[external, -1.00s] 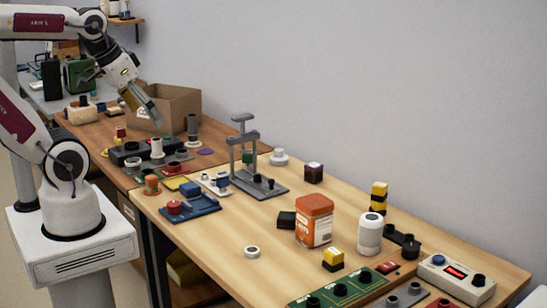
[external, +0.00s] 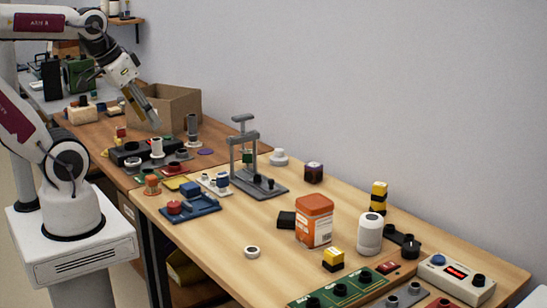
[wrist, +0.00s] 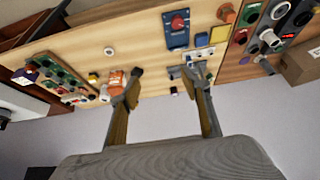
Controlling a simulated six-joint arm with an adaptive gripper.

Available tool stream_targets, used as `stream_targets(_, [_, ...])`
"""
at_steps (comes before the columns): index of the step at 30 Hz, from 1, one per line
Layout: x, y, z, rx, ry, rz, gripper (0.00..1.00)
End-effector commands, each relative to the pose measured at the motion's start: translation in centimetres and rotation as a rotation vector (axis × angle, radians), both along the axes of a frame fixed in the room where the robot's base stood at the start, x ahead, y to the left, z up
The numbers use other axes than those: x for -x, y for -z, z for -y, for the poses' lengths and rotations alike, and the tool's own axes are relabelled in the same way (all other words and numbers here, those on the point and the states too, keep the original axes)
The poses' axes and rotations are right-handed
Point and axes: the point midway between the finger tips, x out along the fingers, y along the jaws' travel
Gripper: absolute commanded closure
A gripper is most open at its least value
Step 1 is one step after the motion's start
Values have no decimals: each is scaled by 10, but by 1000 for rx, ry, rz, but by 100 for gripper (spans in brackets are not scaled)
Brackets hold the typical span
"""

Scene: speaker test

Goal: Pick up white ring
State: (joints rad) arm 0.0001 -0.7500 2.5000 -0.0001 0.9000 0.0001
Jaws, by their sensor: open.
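The white ring (external: 252,252) is small and round with a dark centre. It lies flat on the light wooden bench, left of the orange jar in the external view. It seems to show also in the wrist view (wrist: 108,51), near the orange jar. My gripper (external: 150,118) is open and empty. It is in the air above the far, darker bench, near the cardboard box and well away from the ring. In the wrist view its two fingers (wrist: 162,78) are spread wide with nothing between them.
The orange jar (external: 314,222), a white cylinder (external: 369,236) and a yellow-black block (external: 333,260) stand right of the ring. A grey press stand (external: 244,155) and blue tray (external: 190,209) lie between gripper and ring. The bench around the ring is clear.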

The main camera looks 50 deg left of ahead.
Motion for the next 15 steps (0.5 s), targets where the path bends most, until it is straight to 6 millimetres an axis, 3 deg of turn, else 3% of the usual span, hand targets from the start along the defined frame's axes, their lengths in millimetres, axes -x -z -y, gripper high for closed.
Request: stream_targets(15, [-10,0,9,23,14,8,54])
